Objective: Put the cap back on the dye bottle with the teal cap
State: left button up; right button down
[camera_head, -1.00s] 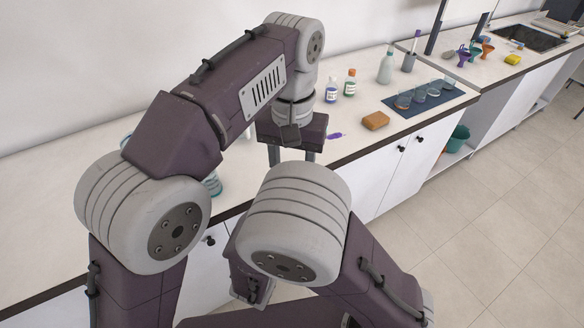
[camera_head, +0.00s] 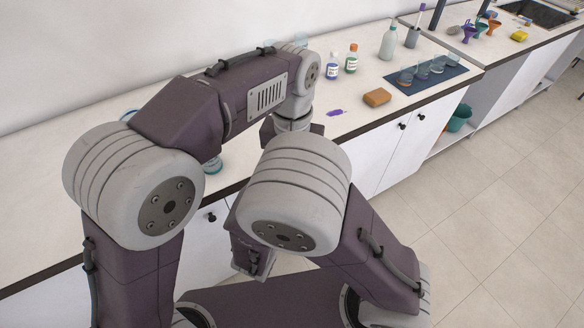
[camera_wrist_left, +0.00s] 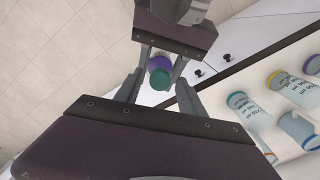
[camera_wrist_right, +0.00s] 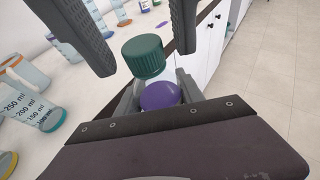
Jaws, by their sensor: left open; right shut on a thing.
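A teal ribbed cap (camera_wrist_right: 143,57) is at the mouth end of a purple bottle (camera_wrist_right: 160,96) in the right wrist view; I cannot tell whether it is seated. My right gripper (camera_wrist_right: 158,84) is shut on the purple bottle. In the left wrist view, the teal cap (camera_wrist_left: 160,80) is between the spread fingers of my left gripper (camera_wrist_left: 159,84), which is open, with the purple bottle (camera_wrist_left: 160,62) just beyond. In the head view my arms hide the bottle, the cap and both sets of fingertips.
A purple spill (camera_head: 336,112) and a sponge (camera_head: 377,97) lie near the front edge. A dark mat (camera_head: 440,80) holds several glass dishes. Graduated beakers (camera_wrist_left: 247,108) are close by.

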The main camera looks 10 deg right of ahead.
pick_arm(q)
jog(key=shift+c, duration=0.4)
grip_shut()
jog(key=shift+o, duration=0.8)
grip_release()
jog(key=shift+r, duration=0.15)
notch_tip(320, 180, up, 12)
